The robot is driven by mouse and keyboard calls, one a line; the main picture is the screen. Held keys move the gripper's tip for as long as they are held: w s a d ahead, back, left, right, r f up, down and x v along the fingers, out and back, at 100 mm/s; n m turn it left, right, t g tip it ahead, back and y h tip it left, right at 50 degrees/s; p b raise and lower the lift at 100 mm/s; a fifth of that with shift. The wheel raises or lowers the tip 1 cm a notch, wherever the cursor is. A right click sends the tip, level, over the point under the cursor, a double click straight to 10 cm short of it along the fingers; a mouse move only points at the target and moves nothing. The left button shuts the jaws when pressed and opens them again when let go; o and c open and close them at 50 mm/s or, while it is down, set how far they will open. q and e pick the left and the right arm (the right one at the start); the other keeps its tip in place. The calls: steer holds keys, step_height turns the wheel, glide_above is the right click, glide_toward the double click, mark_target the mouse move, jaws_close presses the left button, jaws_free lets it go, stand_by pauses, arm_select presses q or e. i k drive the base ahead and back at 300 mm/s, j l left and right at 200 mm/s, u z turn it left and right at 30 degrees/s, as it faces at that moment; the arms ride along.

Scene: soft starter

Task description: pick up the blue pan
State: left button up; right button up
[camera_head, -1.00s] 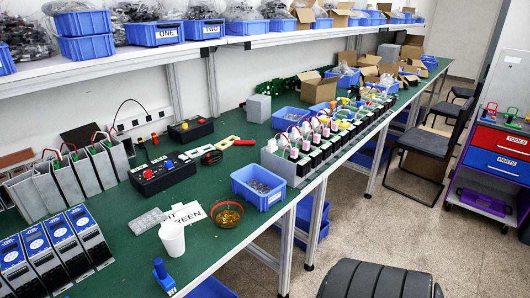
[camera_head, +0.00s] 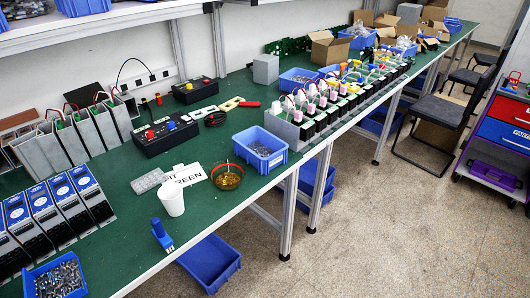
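Several blue open bins are in view, and I cannot tell which one is the blue pan. One blue bin with small metal parts (camera_head: 247,160) stands near the front edge of the green bench. Another blue bin full of screws (camera_head: 31,284) is at the bottom left corner, partly cut off. A blue bin under the bench (camera_head: 223,277) sits low, below the front edge. Another blue bin (camera_head: 284,84) stands farther back on the bench. Neither of my grippers shows in the head view.
The green bench (camera_head: 120,235) runs from lower left to upper right. A white cup (camera_head: 171,203), an amber glass bowl (camera_head: 227,183) and a blue device (camera_head: 161,235) stand near its front edge. Black chairs (camera_head: 430,145) stand at the right. The floor (camera_head: 370,240) in front is clear.

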mark_target(62, 277)
steer(key=u, duration=1.65)
